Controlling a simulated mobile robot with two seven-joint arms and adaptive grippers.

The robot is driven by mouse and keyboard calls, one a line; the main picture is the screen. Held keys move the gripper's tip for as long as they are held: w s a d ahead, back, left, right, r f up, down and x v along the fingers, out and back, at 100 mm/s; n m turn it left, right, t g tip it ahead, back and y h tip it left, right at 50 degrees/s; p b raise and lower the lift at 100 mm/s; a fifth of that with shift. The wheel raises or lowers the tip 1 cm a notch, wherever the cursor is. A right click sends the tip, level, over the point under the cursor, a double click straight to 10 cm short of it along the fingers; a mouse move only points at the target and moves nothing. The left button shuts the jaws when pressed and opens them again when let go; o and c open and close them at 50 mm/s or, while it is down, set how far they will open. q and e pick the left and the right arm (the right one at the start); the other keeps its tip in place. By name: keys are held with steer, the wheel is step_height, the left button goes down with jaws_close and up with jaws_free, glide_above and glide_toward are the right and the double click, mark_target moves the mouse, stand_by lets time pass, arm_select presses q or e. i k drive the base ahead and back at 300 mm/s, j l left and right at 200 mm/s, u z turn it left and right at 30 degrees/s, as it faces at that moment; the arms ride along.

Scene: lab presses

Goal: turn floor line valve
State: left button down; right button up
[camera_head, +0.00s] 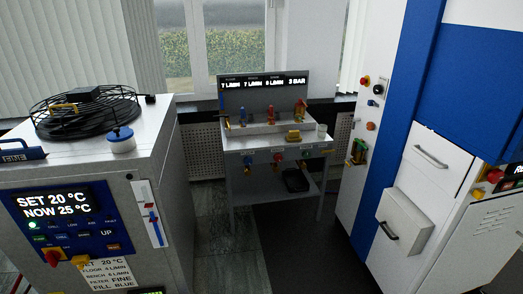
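A small grey workbench (276,143) stands in the middle distance by the window. A dark display panel (264,81) at its back reads about 7 L/MIN, 7 L/MIN, 6 L/MIN and 3 BAR; the small headings above are hard to read, the leftmost perhaps FLOOR. Coloured fittings stand on the bench: a blue one (243,116), a red one (271,112) and an orange one (300,110). Small valves with coloured handles line its front edge, including a red one (278,158). I cannot tell which is the floor line valve. Neither gripper shows.
A chiller cabinet (120,172) at left reads SET 20, NOW 25; its label (106,272) lists FLOOR 4 L/MIN. A tall white-blue cabinet (405,150) stands right. Dark floor (290,235) between them is clear.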

mark_target(247, 160)
steer(key=i+l, duration=0.1)
steer(key=i, duration=0.9)
steer(key=i+l+z, duration=0.1)
steer(key=i, duration=0.85)
